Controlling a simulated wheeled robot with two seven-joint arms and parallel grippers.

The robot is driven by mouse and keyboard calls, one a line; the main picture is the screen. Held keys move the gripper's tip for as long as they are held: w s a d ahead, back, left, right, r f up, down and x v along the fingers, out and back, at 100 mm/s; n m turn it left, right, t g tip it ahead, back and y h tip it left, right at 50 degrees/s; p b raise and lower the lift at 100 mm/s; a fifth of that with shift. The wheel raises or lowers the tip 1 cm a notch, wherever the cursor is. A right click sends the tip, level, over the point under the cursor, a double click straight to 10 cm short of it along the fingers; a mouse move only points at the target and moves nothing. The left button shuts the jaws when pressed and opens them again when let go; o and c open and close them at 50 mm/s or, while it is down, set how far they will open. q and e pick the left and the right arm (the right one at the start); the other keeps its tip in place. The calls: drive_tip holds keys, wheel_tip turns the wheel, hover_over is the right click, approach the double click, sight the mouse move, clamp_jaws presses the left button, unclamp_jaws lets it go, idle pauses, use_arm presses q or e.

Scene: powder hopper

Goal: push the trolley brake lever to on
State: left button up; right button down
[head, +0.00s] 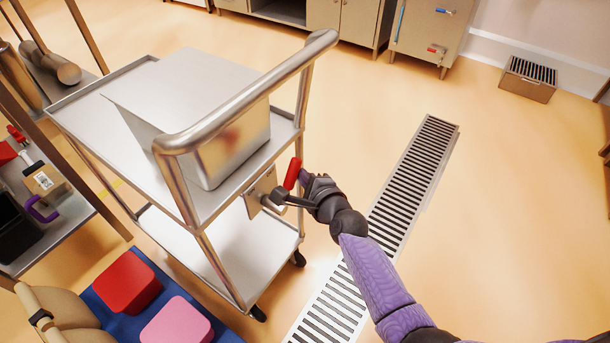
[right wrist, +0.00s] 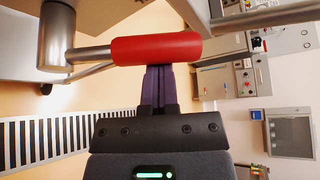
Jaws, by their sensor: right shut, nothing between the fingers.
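The trolley (head: 225,212) is a two-shelf steel cart with a tubular push handle. Its brake lever has a red grip (head: 292,173) on a grey arm, mounted on a small metal plate (head: 258,192) at the trolley's near right end. My right gripper (head: 304,180) is shut and empty, right beside the red grip. In the right wrist view the red grip (right wrist: 157,48) lies across the tips of my closed dark fingers (right wrist: 157,85); they look in contact, but I cannot be sure. Any on/off marking is not readable. My left gripper is not in view.
A large steel bin (head: 185,110) stands on the trolley's top shelf. A floor drain grate (head: 415,165) runs to the right. Red (head: 127,283) and pink (head: 178,322) blocks lie on a blue surface at lower left. A rack (head: 55,235) stands left. The right floor is open.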

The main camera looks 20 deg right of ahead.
sight(292, 187)
drive_tip(key=s+a+n+t, duration=0.1)
drive_tip(key=a+r+n+t+b, duration=0.1)
drive_tip(key=n, duration=0.1)
drive_tip(key=s+a+n+t, duration=0.1)
drive_tip(key=shift+s+a+r+n, duration=0.2)
drive_tip(key=shift+s+r+n, duration=0.05)
drive_tip(key=shift+s+n, duration=0.05)
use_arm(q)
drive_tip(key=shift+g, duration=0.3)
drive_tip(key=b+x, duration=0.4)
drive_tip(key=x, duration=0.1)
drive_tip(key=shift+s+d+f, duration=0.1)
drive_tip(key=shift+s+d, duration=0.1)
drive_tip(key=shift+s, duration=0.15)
use_arm(e)
drive_tip(key=s+a+n+t, duration=0.1)
drive_tip(key=n, duration=0.1)
drive_tip(key=s+a+n+t+y, duration=0.1)
drive_tip(key=n, duration=0.2)
drive_tip(key=s+a+n+t, duration=0.1)
drive_tip(key=a+n, duration=0.1)
drive_tip(key=shift+s+f+t+y, duration=0.1)
drive_tip(key=shift+f+t+y, duration=0.2)
drive_tip(key=shift+y, duration=0.1)
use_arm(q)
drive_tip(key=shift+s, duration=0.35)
use_arm(e)
drive_tip(key=shift+a+n, duration=0.1)
drive_tip(key=shift+n, duration=0.2)
drive_tip(key=shift+r, duration=0.15)
